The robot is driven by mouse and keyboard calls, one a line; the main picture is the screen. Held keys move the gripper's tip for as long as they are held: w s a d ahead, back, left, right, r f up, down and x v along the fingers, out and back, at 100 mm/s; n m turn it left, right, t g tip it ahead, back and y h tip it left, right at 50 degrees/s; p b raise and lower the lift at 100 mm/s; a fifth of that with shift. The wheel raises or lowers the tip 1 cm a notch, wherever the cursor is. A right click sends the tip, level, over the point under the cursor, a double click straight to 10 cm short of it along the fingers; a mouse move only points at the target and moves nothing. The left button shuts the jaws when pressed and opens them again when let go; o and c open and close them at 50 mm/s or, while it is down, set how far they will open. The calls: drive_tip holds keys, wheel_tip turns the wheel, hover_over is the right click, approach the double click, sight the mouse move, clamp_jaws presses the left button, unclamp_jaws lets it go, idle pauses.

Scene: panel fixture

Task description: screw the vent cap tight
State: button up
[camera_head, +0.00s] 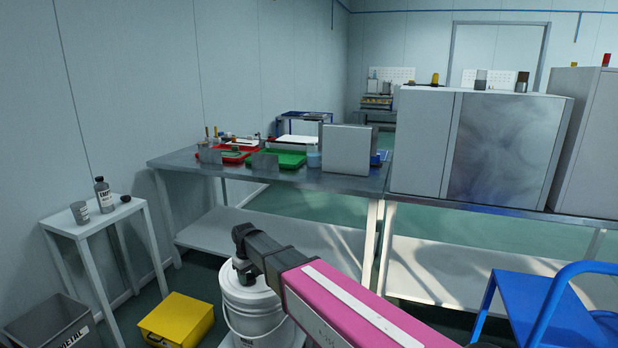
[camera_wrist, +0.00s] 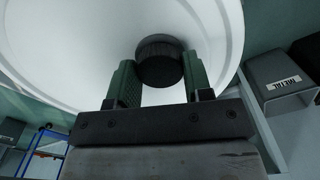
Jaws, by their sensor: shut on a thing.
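The vent cap (camera_wrist: 160,62) is a round black cap on the white lid (camera_wrist: 70,45) of a bucket. My gripper (camera_wrist: 160,80) is shut on the cap, with one green finger pad against each side. In the head view, the white bucket (camera_head: 250,298) stands on the floor, and my gripper (camera_head: 245,272) reaches down onto its top. My gripper and arm hide the cap there. I cannot tell how far the cap is threaded in.
A yellow box (camera_head: 177,320) and a grey bin (camera_head: 48,325) stand left of the bucket. A small white table (camera_head: 88,222) holds a bottle and a cup. A steel workbench (camera_head: 190,163) stands behind. A blue step stool (camera_head: 525,300) is at right.

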drive_tip(key=shift+m, duration=1.4)
drive_tip(key=shift+m, duration=1.7)
drive_tip(key=shift+m, duration=1.7)
drive_tip(key=shift+m, duration=1.8)
